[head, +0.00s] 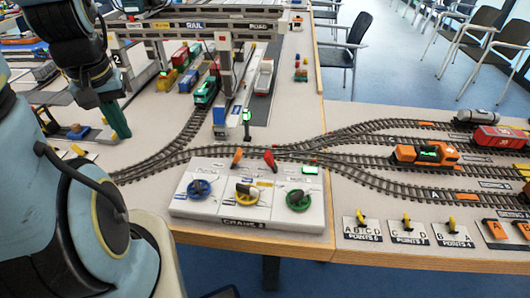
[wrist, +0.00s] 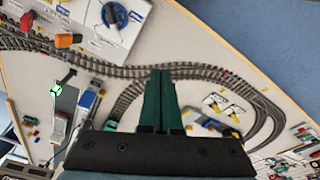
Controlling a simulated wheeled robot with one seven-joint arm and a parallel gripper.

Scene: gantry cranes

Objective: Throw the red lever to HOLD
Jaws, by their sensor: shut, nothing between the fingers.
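The red lever (head: 269,160) stands at the back edge of the white crane control panel (head: 182,209), right of an orange lever (head: 237,158). Its position label is too small to read. In the wrist view the red lever (wrist: 46,18) is at the top left, beside the orange lever (wrist: 69,41). My gripper (head: 121,133) hangs over the layout to the left of the panel, well apart from both levers. In the wrist view its green fingers (wrist: 160,72) are together and empty, above the track.
The panel also carries blue (head: 199,189), yellow (head: 245,194) and green (head: 299,200) dials. The gantry crane (head: 222,75) stands behind it. A green signal (head: 247,120) rises just behind the levers. Tracks with an orange locomotive (head: 427,154) run to the right.

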